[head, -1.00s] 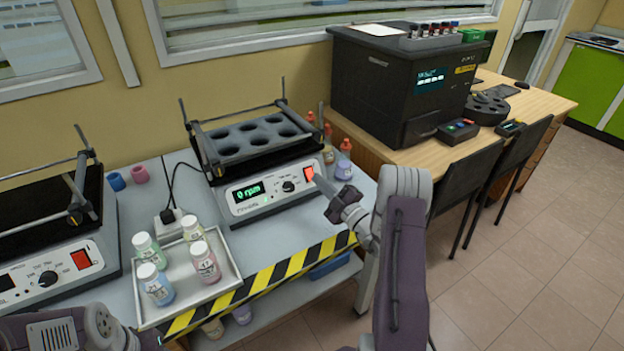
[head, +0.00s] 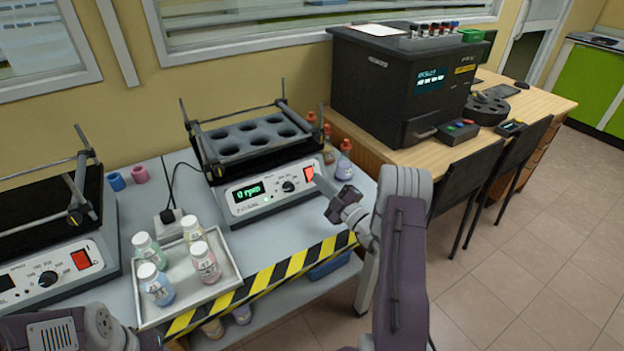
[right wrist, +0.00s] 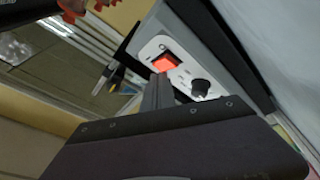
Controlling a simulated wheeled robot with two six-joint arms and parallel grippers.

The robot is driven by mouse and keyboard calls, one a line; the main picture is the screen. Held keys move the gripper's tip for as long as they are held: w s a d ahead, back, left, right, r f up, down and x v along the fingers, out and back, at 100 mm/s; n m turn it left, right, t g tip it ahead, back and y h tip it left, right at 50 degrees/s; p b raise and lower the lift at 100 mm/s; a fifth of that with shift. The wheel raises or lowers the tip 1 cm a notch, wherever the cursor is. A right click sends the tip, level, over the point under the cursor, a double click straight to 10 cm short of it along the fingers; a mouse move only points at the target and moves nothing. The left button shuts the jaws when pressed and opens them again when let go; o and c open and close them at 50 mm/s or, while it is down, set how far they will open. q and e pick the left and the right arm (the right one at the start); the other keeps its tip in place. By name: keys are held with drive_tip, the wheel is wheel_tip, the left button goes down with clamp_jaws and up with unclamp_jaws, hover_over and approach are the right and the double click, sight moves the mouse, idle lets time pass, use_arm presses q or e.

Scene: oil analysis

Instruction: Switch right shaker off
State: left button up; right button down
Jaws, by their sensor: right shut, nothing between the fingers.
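The right shaker (head: 262,198) stands on the grey bench with a black rack of empty round holes on top. Its green display (head: 249,192) is lit and reads 0 rpm. Its red rocker switch (head: 309,174) is at the right end of the front panel and looks lit. It also shows in the right wrist view (right wrist: 166,63), beside a black knob (right wrist: 201,88). My right gripper (head: 318,180) is shut and empty, its tips right at the switch; I cannot tell whether they touch it. My left arm shows at the bottom left, its gripper out of view.
A white tray (head: 231,268) with several capped bottles stands in front of the right shaker. A second shaker (head: 62,268) is at the left with a dark display. Small red-capped bottles (head: 344,166) stand just right of the right shaker.

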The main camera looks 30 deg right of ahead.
drive_tip(key=shift+w+f, duration=0.1)
drive_tip(key=shift+w, duration=0.05)
drive_tip(key=shift+w+f, duration=0.1)
drive_tip(key=shift+w, duration=0.05)
idle(0.4)
